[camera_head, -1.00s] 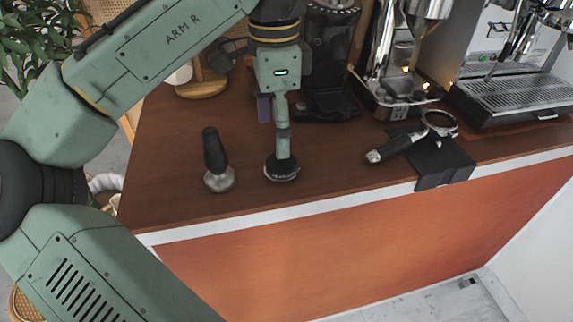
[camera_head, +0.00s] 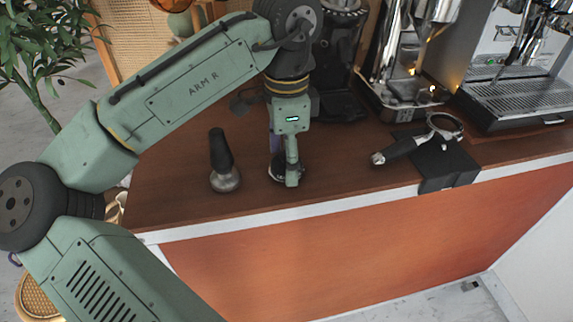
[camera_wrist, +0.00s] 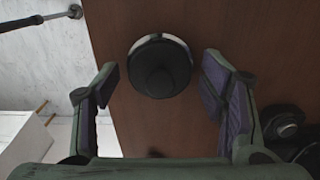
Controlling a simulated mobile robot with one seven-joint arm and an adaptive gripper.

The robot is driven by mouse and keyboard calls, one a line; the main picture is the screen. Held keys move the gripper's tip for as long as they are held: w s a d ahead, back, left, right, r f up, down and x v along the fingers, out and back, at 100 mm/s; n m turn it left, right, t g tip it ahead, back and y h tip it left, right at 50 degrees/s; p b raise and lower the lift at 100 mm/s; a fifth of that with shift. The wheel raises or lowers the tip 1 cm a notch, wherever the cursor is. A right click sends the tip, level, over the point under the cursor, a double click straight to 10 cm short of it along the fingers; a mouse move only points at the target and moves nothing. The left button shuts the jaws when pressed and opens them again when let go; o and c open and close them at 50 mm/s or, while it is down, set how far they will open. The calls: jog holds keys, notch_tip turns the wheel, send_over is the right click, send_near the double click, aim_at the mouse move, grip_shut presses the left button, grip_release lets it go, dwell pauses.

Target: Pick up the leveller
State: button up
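The leveller (camera_head: 278,172), a low round dark puck with a light metal rim, stands on the brown counter (camera_head: 345,180). In the head view it is partly hidden behind a finger of my gripper (camera_head: 284,168). My gripper (camera_wrist: 160,72) is open, with one purple-padded finger on each side of the leveller. Gaps show between both fingers and the leveller in the wrist view.
A tamper (camera_head: 223,165) with black handle and steel base stands left of the leveller. A portafilter (camera_head: 410,145) rests on a black mat (camera_head: 447,168) to the right. Grinders and an espresso machine (camera_head: 520,95) stand behind. The counter's white front edge (camera_head: 330,206) is close.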

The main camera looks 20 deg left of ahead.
jog(key=c, duration=1.1)
jog(key=shift+r, duration=0.1)
